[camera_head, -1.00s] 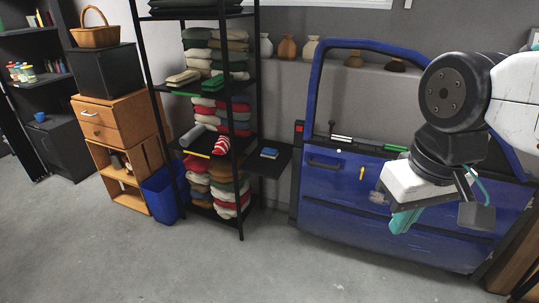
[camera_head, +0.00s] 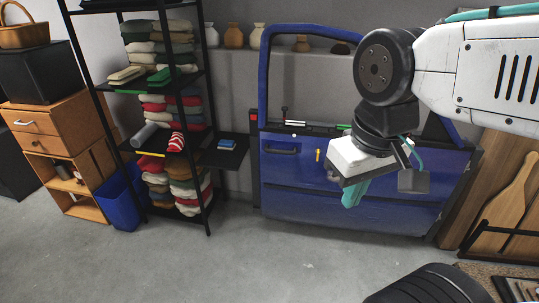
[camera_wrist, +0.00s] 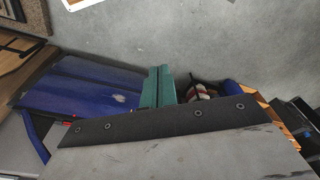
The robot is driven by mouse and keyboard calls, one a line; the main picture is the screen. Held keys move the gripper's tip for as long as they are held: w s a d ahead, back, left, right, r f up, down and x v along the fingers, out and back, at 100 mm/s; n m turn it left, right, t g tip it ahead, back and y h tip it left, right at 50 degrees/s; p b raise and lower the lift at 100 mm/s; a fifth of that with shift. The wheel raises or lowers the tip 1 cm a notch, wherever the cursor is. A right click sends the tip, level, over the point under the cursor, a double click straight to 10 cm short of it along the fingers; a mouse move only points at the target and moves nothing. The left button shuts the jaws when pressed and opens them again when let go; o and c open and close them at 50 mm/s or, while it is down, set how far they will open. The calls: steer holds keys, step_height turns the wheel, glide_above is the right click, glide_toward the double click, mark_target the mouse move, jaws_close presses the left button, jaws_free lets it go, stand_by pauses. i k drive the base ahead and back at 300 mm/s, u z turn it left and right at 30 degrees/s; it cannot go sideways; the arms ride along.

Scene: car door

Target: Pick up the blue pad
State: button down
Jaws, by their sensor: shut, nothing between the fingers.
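A small blue pad (camera_head: 227,144) lies flat on a black side shelf, between the rack of folded cloths and the blue car door, in the head view. I cannot make it out in the wrist view. My gripper (camera_head: 352,196), with teal fingers, hangs in front of the car door, to the right of the pad and well apart from it. Its fingers are together and empty. They also show in the wrist view (camera_wrist: 158,84), pointing away over the plate at the bottom of the picture.
The black side shelf (camera_head: 223,158) sticks out beside the cloth rack (camera_head: 207,190). The blue car door (camera_head: 350,208) stands behind my gripper. A blue bin (camera_head: 121,201) is left of the rack. Wooden boards (camera_head: 505,205) stand at the right.

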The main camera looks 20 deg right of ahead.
mark_target(227, 145)
steer(key=u, duration=0.3)
steer(key=i, duration=2.15)
steer(key=u, duration=0.2)
